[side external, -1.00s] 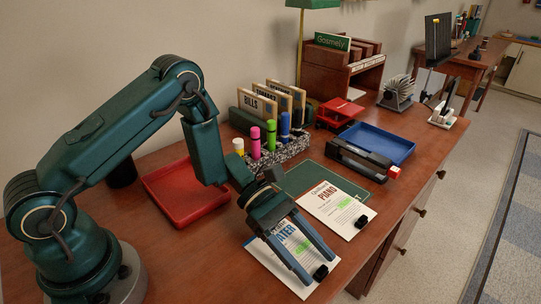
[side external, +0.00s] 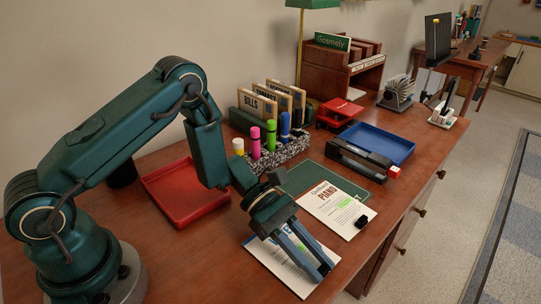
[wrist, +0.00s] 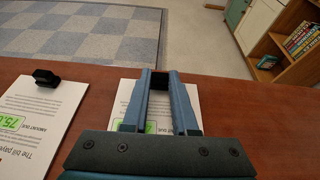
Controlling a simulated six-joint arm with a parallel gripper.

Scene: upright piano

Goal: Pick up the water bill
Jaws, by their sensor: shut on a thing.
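The water bill (side external: 278,272) is a white sheet lying on the desk near its front edge. My arm and fingers cover most of its heading in the side view. In the wrist view the sheet (wrist: 122,95) shows between and beside my fingers, with a green highlighted patch. My gripper (side external: 321,269) points down over the sheet's front end, its fingers closed on the bill's black clip. In the wrist view the dark clip (wrist: 157,90) sits between the two blue fingers. The sheet still appears flat on the desk.
A red tray (side external: 185,192), a pen holder (side external: 275,152), a stapler-like black item (side external: 357,160) and a blue tray (side external: 378,143) stand behind. The desk's front edge is close.

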